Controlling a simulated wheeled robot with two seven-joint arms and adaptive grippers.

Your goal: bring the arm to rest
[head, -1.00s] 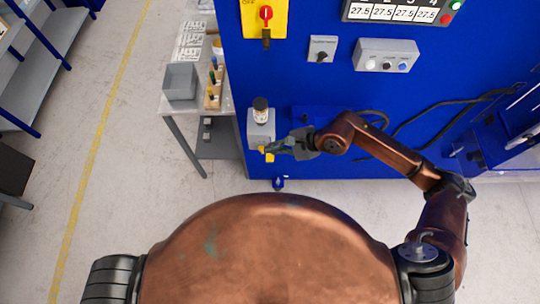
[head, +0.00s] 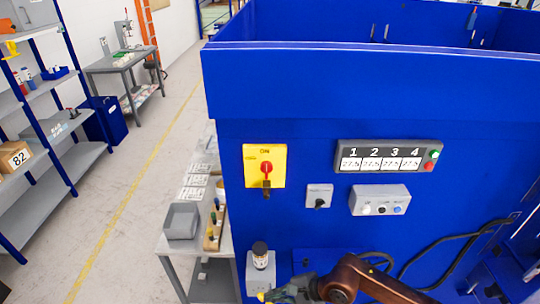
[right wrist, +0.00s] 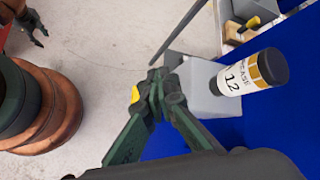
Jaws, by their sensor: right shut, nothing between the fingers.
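My right gripper (head: 272,295) is at the bottom edge of the head view, in front of the blue machine and just below a small grey box (head: 261,276). In the right wrist view its fingers (right wrist: 155,88) meet at the tips and hold nothing. A labelled bottle with a dark cap (right wrist: 252,76) stands on the grey box, apart from the fingers. A small yellow part (right wrist: 135,94) shows beside the fingertips; I cannot tell whether they touch. A dark gripper, apparently my left one (right wrist: 32,25), shows small at the top left; its opening is unclear.
The blue machine (head: 300,145) fills the right, with a red-and-yellow switch (head: 265,167), a display (head: 389,157) and a button box (head: 380,200). A table with a grey bin (head: 181,220) stands left of it. Shelves (head: 50,185) line the far left. Floor between is clear.

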